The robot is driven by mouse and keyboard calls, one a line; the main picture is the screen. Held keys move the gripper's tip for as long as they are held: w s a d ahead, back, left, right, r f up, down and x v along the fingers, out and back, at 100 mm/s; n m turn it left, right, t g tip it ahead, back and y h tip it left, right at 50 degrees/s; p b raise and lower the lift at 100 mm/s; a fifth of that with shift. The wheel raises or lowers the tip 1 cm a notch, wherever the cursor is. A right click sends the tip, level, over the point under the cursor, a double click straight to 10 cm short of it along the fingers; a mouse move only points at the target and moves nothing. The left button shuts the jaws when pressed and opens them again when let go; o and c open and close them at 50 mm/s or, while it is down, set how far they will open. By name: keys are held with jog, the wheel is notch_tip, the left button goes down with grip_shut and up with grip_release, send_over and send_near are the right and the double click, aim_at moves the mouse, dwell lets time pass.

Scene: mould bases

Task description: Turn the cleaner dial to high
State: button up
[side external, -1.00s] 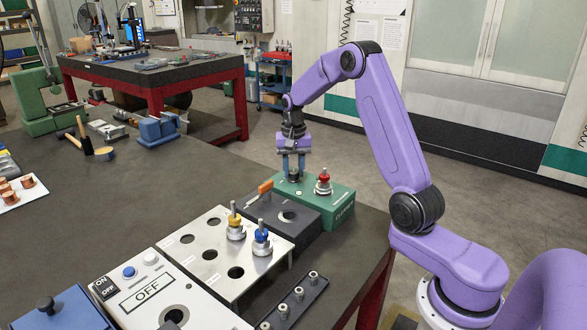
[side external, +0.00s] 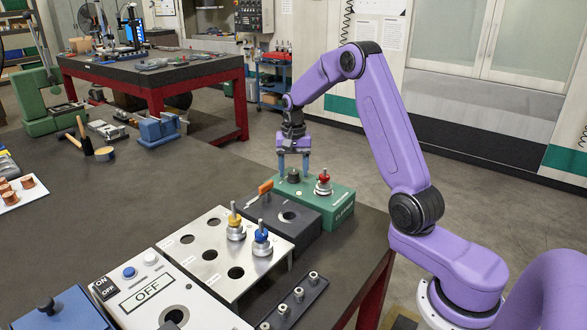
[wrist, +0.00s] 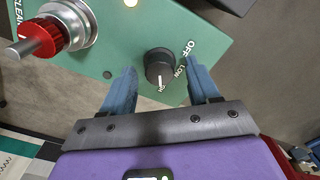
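The cleaner dial is a black round knob (wrist: 160,66) on top of the green cleaner box (side external: 337,209). In the wrist view its white pointer line aims down at the small label on the side beyond LOW, which looks like HI. The OFF and LOW labels show to its right. In the side view the dial (side external: 294,178) sits under my gripper (side external: 294,170). My gripper is open, with one blue finger on each side of the dial and a visible gap to it in the wrist view.
A red-topped metal fitting (side external: 324,184) stands on the same box, close right of the dial. A metal plate (side external: 190,252) carries yellow and blue fittings.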

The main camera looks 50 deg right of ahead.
aim_at(294, 172)
notch_tip(294, 172, up, 17)
jog(key=shift+r, duration=0.2)
dwell(0.5)
dwell(0.3)
jog(key=s+a+f+n, duration=0.2)
jog(key=s+a+n, duration=0.35)
jog(key=a, duration=0.45)
jog(key=s+a+f+n, duration=0.2)
jog(key=s+a+n, duration=0.35)
jog(key=a, duration=0.45)
jog(key=s+f+n, duration=0.2)
jog(key=s+n, duration=0.2)
jog(key=s, duration=0.4)
jog(key=s+a+f+n, duration=0.1)
jog(key=s+f+n, duration=0.2)
jog(key=s, duration=0.5)
jog(key=s+f+n, duration=0.2)
jog(key=s+n, duration=0.3)
jog(key=s, duration=0.3)
jog(key=shift+a+f, duration=0.4)
